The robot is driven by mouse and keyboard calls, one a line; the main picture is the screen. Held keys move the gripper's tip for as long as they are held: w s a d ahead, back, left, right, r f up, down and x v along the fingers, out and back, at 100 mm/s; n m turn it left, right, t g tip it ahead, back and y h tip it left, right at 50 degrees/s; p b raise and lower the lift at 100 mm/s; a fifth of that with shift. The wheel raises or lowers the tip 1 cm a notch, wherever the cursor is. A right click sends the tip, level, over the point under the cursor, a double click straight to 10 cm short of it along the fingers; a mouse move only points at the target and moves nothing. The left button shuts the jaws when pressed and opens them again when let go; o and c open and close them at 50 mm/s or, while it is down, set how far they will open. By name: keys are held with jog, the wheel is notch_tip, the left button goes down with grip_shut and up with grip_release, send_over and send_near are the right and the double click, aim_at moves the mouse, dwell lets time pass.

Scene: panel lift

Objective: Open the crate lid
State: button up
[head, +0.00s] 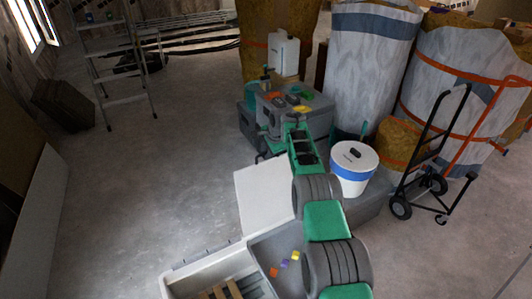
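The grey crate (208,259) is at the bottom of the head view, cut off by the lower edge. A pale flat panel, seemingly its lid (264,193), stands raised at the far edge of the right compartment. That compartment is uncovered, and small orange, purple and yellow blocks (284,263) lie on its floor. My green and grey arm (325,220) reaches up from the bottom right, past the right side of the lid. Its far end lies before a grey toolbox. I cannot make out the gripper's fingers or whether they touch anything.
The crate's left compartment holds wooden slats (221,291). A grey toolbox (312,116) with coloured items stands beyond the arm. A white bucket (353,166) and a hand truck (432,160) stand to the right, before large wrapped rolls (368,65).

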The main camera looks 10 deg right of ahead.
jog(key=shift+s+f, duration=0.2)
jog(key=shift+f, duration=0.25)
jog(key=shift+s+d+r, duration=0.1)
jog(key=shift+d+r, duration=0.05)
jog(key=shift+r, duration=0.3)
jog(key=a+b+v, duration=0.1)
jog(key=v, duration=0.6)
jog(key=shift+d+r, duration=0.3)
jog(key=shift+d, duration=0.1)
